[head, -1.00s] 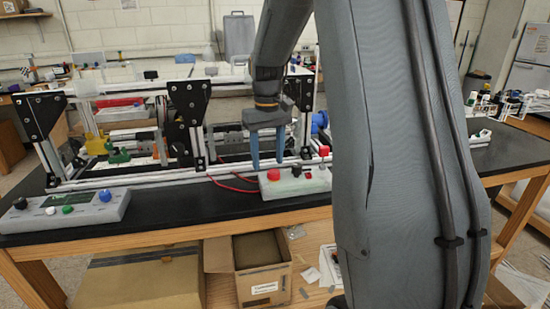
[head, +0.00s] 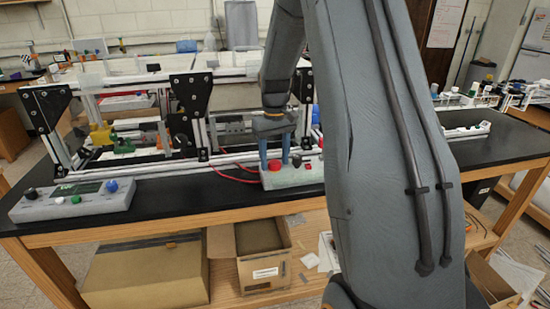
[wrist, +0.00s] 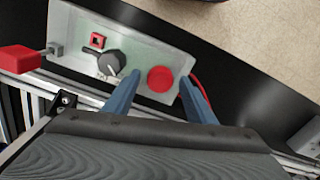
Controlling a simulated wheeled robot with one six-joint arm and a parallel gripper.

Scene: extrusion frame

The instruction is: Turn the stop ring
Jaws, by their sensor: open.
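A round red stop button (wrist: 160,79), which I take for the stop ring, sits on a pale grey-green control box (wrist: 70,25). In the head view the red button (head: 275,165) is at the left of the box (head: 290,181) near the bench's front edge. My gripper (wrist: 160,80) is open, pointing down, with one blue finger on each side of the red button. It also shows in the head view (head: 275,164), just over the box. I cannot tell whether the fingertips touch the button or how deep they reach.
A black knob (wrist: 111,63), a small red square part (wrist: 97,41) and a red block on a lever (wrist: 18,58) are beside it on the box. The extrusion frame (head: 140,169) stands close behind. Another control box (head: 75,204) is at the left.

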